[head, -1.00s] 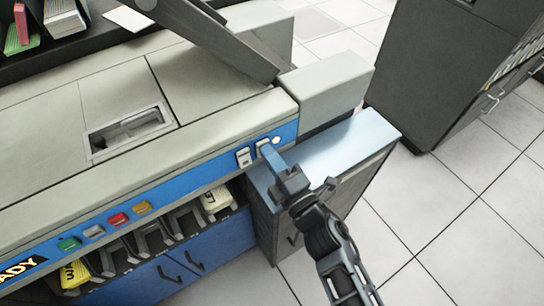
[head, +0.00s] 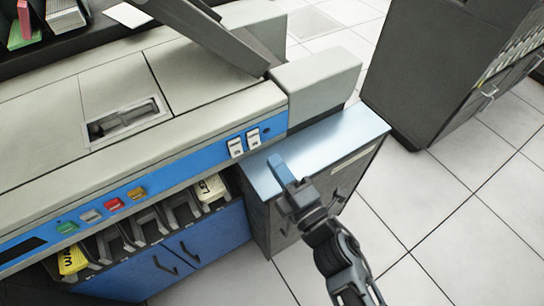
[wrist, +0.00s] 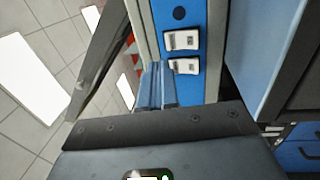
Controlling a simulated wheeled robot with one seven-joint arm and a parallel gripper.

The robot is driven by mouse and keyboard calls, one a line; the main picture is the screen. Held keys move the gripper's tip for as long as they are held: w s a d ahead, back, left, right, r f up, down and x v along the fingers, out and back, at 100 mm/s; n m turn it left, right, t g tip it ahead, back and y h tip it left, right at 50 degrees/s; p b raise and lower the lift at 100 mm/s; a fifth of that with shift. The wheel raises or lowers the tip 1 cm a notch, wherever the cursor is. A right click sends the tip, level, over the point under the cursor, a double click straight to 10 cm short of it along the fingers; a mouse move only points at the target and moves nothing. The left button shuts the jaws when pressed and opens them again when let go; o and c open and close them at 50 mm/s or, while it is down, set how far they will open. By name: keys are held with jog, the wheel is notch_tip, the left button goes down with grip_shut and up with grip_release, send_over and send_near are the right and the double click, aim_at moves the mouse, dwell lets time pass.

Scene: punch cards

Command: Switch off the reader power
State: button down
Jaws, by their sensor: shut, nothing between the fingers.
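The card reader's blue front panel (head: 190,165) carries two white rocker switches side by side at its right end, a left one (head: 235,147) and a right one (head: 253,138). They also show in the wrist view, an upper one (wrist: 183,40) and a lower one (wrist: 184,66), with small labels I cannot read. My gripper (head: 277,163) is shut and empty, its blue fingers just right of and below the switches, apart from them in the head view. The fingers also show in the wrist view (wrist: 155,75). The display window (head: 22,248) at the panel's left is dark.
Card pockets (head: 150,222) sit below. A grey cabinet (head: 340,150) stands under my gripper; a dark cabinet (head: 430,70) stands at right. Floor (head: 450,220) is clear at lower right.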

jog(key=r+v, duration=0.1)
jog(key=v, duration=0.5)
jog(key=shift+s+d+r, duration=0.2)
jog(key=shift+s+r, duration=0.05)
jog(key=shift+r, duration=0.1)
jog(key=shift+d, duration=0.1)
jog(key=s+d+r+m+h, duration=0.2)
jog(key=s+d+m+h, duration=0.4)
jog(key=s+d+m, duration=0.9)
jog(key=s+d+r+m+h, duration=0.1)
jog(key=s+r+m+h, duration=0.1)
jog(key=s+r+m, duration=0.2)
jog(key=s+d+r+m+g+h, duration=0.1)
jog(key=s+r+m+h, duration=0.2)
jog(key=s, duration=0.7)
jog(key=r+m, duration=0.1)
jog(key=m, duration=0.1)
jog(key=shift+d+m, duration=0.4)
